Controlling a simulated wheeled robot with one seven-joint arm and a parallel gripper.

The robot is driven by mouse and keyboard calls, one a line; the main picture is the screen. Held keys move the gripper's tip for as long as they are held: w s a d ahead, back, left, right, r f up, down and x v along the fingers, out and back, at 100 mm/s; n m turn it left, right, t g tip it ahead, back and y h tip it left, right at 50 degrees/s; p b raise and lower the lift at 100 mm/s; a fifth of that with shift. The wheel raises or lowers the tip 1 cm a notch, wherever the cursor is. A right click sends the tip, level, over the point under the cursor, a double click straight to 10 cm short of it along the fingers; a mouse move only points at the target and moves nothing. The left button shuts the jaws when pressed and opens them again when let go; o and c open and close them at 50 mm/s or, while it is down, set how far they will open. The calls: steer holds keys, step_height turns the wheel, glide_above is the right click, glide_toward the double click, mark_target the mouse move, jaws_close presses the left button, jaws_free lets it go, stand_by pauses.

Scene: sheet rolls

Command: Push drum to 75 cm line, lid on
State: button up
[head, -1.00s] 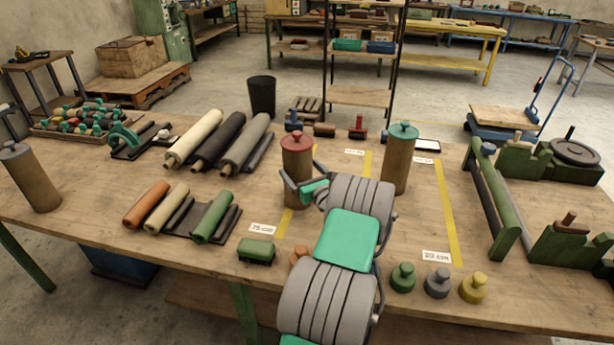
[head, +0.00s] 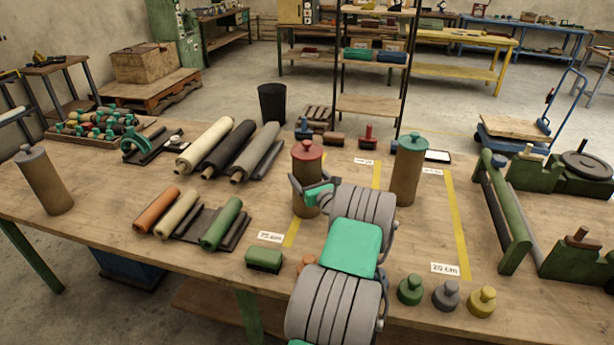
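A brown drum with a red lid (head: 307,181) stands upright on the workbench (head: 130,235), over the yellow line (head: 290,236) beside the 75 cm label (head: 270,237). The lid sits on top of it. My gripper (head: 310,190) is at the near side of this drum, with a grey finger at its left side. Drum and arm hide the finger gap, and contact is unclear. A second brown drum with a teal lid (head: 406,172) stands to the right. A third with a grey lid (head: 45,180) stands at the far left.
Loose lids in green (head: 410,290), grey (head: 446,295) and yellow (head: 481,302) stand at the front edge. A green block (head: 264,260) lies left of my arm. Sheet rolls (head: 205,147) lie to the left. A green stand (head: 502,215) is at the right.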

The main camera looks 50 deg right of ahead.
steer(key=c, duration=1.1)
steer(key=shift+o, duration=0.2)
steer(key=a, duration=0.1)
steer(key=a+p, duration=0.1)
steer(key=a, duration=0.2)
steer(key=shift+w+f, duration=0.1)
steer(key=shift+w, duration=0.2)
steer(key=o, duration=1.9)
steer(key=shift+o, duration=0.2)
steer(key=shift+s, duration=0.1)
steer(key=b+v, duration=0.1)
steer(key=v, duration=0.6)
steer(key=shift+s+a, duration=0.15)
steer(key=shift+s, duration=0.2)
